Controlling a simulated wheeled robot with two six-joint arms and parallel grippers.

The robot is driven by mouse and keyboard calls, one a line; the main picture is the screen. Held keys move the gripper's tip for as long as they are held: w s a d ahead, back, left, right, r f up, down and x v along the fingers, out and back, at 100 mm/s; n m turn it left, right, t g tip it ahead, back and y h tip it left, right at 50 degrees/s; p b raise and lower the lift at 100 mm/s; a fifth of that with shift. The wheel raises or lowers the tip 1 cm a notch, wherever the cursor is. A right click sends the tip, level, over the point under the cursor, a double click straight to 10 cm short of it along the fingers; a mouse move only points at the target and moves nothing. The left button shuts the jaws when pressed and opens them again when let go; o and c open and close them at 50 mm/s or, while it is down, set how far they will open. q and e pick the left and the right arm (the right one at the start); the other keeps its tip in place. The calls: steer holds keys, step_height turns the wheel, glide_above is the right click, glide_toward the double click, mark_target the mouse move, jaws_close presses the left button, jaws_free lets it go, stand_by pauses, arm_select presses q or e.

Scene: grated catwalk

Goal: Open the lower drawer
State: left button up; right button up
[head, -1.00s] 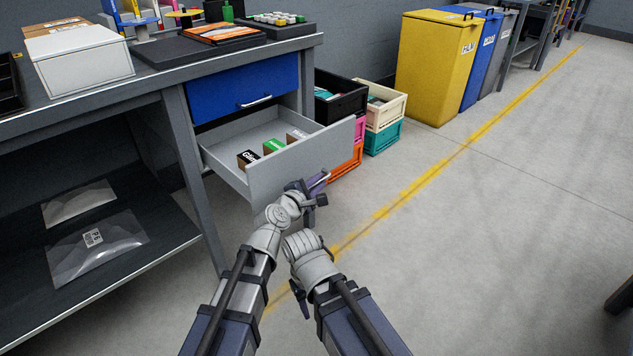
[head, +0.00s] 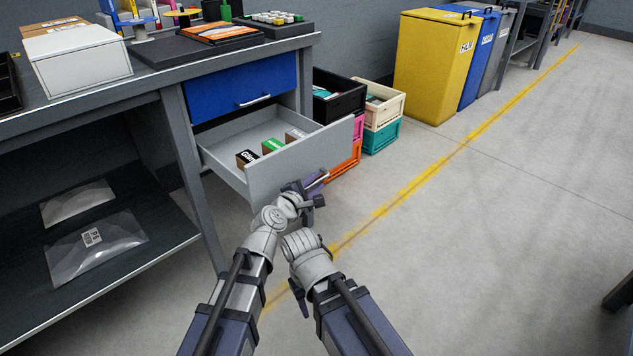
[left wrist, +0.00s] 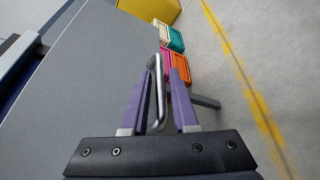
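The lower drawer (head: 275,168) is grey and stands pulled well out below the shut blue upper drawer (head: 240,88). Small labelled boxes (head: 272,146) lie inside it. My left gripper (head: 318,181) is at the outer face of the drawer front. In the left wrist view, the bar handle (left wrist: 154,88) stands between my left gripper's two purple fingers (left wrist: 165,80), which are apart. The bar is nearer the left finger; contact is unclear. My right arm is folded beside the left one; a dark part at its end (head: 299,300) shows, but its fingers are unclear.
Stacked crates (head: 365,105) stand right behind the open drawer. Yellow (head: 430,65) and blue bins stand farther back. The workbench (head: 160,80) holds a white box (head: 80,62) and trays.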

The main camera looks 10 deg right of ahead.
arm_select(q)
steer(key=p+v, duration=0.1)
steer(key=v, duration=0.6)
